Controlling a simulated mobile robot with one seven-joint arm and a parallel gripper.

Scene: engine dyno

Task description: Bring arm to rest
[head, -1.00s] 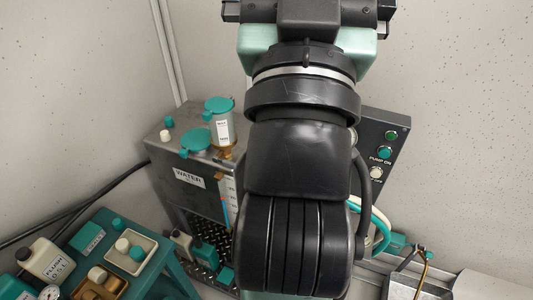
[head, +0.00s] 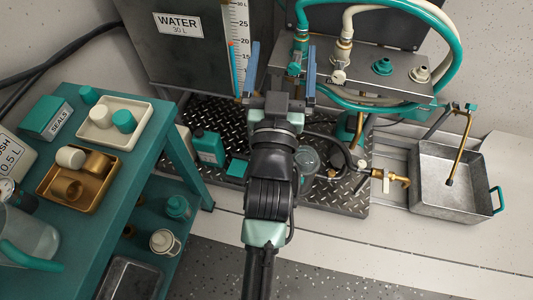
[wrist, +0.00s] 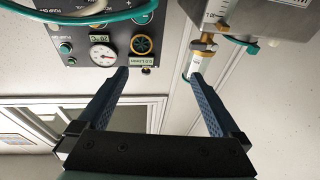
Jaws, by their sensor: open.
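My gripper (head: 281,75) shows in the head view with its two blue fingers spread wide, pointing away from me toward the water tank and the hose panel. Nothing is between the fingers. In the wrist view my gripper (wrist: 158,78) is also open and empty, its fingers reaching toward a control panel (wrist: 105,38) with a gauge at upper left and a brass fitting (wrist: 204,48) at upper right. The fingers look apart from both, though the depth gap is hard to tell.
A teal cart (head: 133,179) with trays, caps and a jug stands at left. The water tank (head: 205,55) stands behind. A metal valve plate (head: 370,76) with hoses is at upper right. A grey drip tray (head: 455,203) lies at right. The front floor is mostly clear.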

